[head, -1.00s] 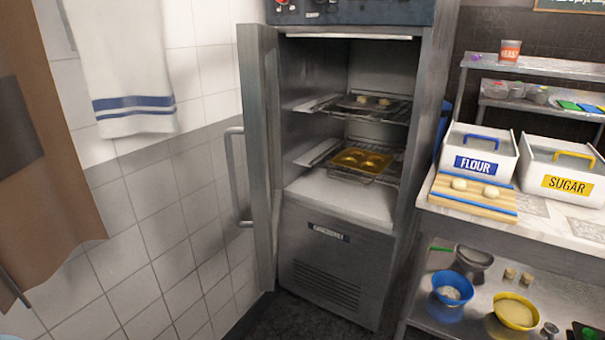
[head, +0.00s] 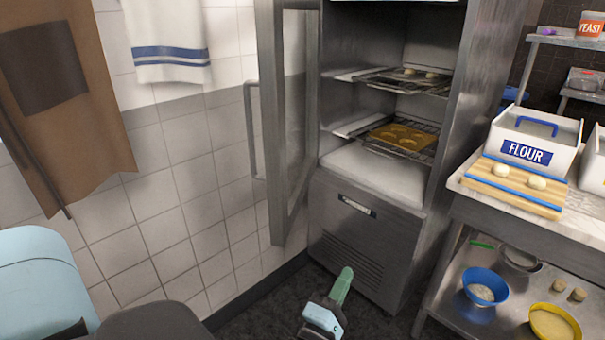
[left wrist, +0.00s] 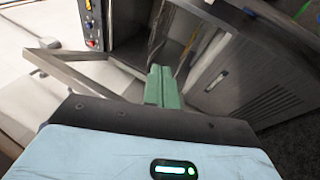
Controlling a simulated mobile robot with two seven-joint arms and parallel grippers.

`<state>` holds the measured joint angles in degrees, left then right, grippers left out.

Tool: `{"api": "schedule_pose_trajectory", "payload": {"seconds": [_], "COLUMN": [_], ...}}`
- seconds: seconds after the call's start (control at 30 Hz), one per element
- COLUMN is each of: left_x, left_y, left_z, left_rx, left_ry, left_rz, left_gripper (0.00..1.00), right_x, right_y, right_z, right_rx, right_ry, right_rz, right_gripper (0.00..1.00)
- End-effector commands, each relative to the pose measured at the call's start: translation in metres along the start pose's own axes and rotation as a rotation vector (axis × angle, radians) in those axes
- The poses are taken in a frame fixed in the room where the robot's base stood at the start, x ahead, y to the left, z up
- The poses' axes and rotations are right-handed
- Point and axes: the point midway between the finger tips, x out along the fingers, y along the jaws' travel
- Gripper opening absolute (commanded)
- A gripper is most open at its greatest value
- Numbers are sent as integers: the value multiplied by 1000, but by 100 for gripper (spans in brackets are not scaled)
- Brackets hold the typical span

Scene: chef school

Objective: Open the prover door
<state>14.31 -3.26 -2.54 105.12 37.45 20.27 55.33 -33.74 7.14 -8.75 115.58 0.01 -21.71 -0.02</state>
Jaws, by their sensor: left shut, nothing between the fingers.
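The prover (head: 365,225) is a steel cabinet against the tiled wall, with its interior exposed. Its door (head: 285,120) stands wide open, swung out to the left, with a bar handle (head: 252,130) on its outer face. My left gripper (head: 343,283) is low in front of the prover, with green fingers shut and nothing between them. It is apart from the door and the handle. In the left wrist view the shut fingers (left wrist: 163,88) point toward the prover (left wrist: 240,75), and the door (left wrist: 85,75) extends to the left. My right gripper is not in view.
Inside the prover are wire racks with dough and a golden mould tray (head: 400,137). A counter (head: 500,207) stands at the right with a flour bin (head: 537,140) and a dough board (head: 515,187). Bowls sit on its lower shelf. Dark floor lies in front of the prover.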

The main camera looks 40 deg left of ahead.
Motion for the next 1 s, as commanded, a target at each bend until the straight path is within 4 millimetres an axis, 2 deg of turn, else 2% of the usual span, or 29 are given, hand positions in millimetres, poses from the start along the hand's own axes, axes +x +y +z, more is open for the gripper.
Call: {"api": "schedule_pose_trajectory", "payload": {"seconds": [0.03,0.1,0.2,0.4,0.63,0.8,1.0], "left_x": [22,48,78,123,158,176,186], "left_y": [14,37,67,122,168,191,203], "left_z": [-4,-12,-23,-48,-65,-65,-60], "left_rx": [-128,-313,-580,-1119,-1735,-2118,-2355], "left_ry": [49,109,177,262,292,290,289], "left_rz": [81,192,353,686,1071,1314,1470], "left_gripper": [0,0,0,0,0,0,0], "right_x": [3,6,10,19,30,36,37], "right_y": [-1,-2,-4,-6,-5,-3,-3], "right_z": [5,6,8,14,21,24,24], "right_rx": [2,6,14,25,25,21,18], "right_ry": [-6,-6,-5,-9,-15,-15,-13], "right_rz": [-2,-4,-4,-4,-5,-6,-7], "right_gripper": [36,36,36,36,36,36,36]}}
